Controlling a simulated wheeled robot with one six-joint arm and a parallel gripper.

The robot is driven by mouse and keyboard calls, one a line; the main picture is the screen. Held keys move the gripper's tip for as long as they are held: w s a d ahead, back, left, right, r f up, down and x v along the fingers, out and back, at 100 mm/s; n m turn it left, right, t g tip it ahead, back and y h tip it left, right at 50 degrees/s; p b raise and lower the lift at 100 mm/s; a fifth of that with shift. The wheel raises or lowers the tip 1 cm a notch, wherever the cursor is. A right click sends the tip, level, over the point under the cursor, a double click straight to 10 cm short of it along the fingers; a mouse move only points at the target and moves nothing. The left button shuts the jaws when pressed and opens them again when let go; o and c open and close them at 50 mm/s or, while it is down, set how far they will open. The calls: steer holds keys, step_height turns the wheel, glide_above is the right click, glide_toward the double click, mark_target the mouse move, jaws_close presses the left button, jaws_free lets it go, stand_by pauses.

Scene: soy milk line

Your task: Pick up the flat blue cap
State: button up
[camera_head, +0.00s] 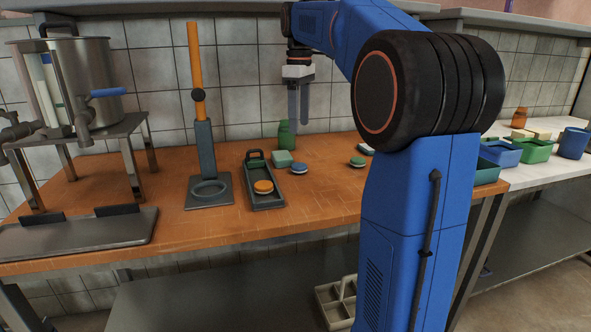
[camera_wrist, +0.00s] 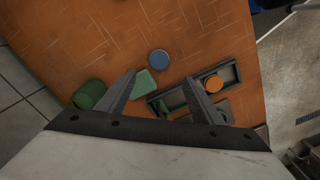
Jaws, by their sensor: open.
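The flat blue cap (camera_head: 299,168) lies on the orange tabletop, to the right of a pale green block and apart from it. In the wrist view the round blue cap (camera_wrist: 158,62) lies just beyond the fingertips, near the block (camera_wrist: 143,84). My gripper (camera_head: 298,120) points down above the back of the table, higher than the cap, with nothing held. In the wrist view its two fingers (camera_wrist: 159,77) are spread apart with table showing between them. The cap's top is fully visible there.
A dark tray (camera_head: 268,203) holds an orange cap (camera_head: 263,187) left of the blue cap. A green bottle (camera_head: 286,136) stands behind the block. A green cap (camera_head: 357,161) lies to the right. A stand with an orange post (camera_head: 196,70) rises at left. Table in front is clear.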

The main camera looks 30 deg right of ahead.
mark_target(299, 165)
step_height(299, 165, down, 13)
steer(key=shift+d, duration=0.1)
stand_by(0.6)
steer(key=shift+c, duration=0.3)
steer(key=c, duration=1)
